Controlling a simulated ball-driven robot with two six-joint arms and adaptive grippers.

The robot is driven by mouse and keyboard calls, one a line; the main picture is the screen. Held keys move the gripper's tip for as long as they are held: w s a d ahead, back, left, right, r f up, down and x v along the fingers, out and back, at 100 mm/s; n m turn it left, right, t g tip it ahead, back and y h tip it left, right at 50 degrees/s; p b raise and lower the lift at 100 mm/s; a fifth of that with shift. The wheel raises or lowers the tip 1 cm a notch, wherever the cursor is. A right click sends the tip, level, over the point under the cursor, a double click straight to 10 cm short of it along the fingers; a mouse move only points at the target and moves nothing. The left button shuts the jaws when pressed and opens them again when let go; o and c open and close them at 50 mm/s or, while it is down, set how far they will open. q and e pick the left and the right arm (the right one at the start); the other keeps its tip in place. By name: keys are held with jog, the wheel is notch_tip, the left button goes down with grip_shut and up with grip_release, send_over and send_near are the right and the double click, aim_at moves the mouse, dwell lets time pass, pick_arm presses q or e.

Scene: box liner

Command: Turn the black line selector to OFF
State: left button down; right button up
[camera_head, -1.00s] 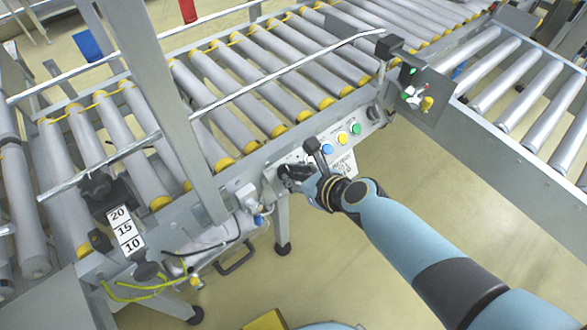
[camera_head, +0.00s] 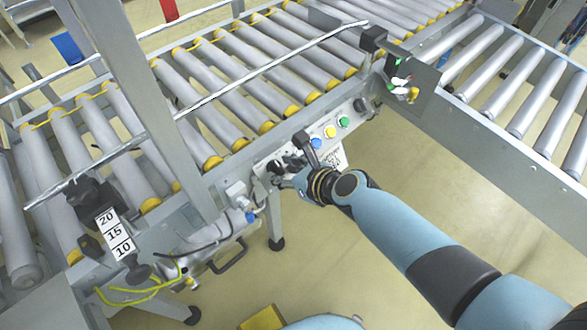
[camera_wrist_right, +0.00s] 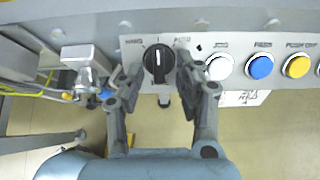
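The black selector (camera_wrist_right: 158,63) is a round knob with a white pointer mark, on a pale control panel (camera_wrist_right: 130,42). In the right wrist view its mark points up, toward the middle of the label plate, between words on the left and right that are hard to read. My right gripper (camera_wrist_right: 160,78) is open, with one dark finger on each side of the knob. Small gaps seem to show between knob and fingers. In the head view my right gripper (camera_head: 284,172) is at the panel front and hides most of the knob. My left gripper is not in view.
Right of the knob are a white button (camera_wrist_right: 219,67), a blue button (camera_wrist_right: 260,66) and a yellow button (camera_wrist_right: 297,66). A green button (camera_head: 344,122) is further along. A metal fitting (camera_wrist_right: 84,62) sticks out left of the knob. Roller conveyors (camera_head: 240,85) lie behind.

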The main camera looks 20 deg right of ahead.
jog(key=v, duration=1.2)
jog(key=s+d+f+n+g+h, duration=0.2)
jog(key=s+d+f+n+g, duration=0.15)
jog(key=s+f+n, duration=0.45)
jog(key=s+d+f+n+g+h, duration=0.1)
jog(key=s+d+f+n+g, duration=0.25)
jog(key=s+f, duration=0.8)
jog(key=s+d+f+n+g, duration=0.1)
jog(key=s+d+f+n, duration=0.2)
jog(key=s+n, duration=0.5)
jog(key=s+d+f+n+g+h, duration=0.1)
jog(key=s+d+f+n, duration=0.2)
jog(key=n, duration=0.9)
jog(key=s+f, duration=0.3)
jog(key=s, duration=0.2)
jog(key=shift+n+g+h, duration=0.3)
jog(key=shift+n, duration=0.05)
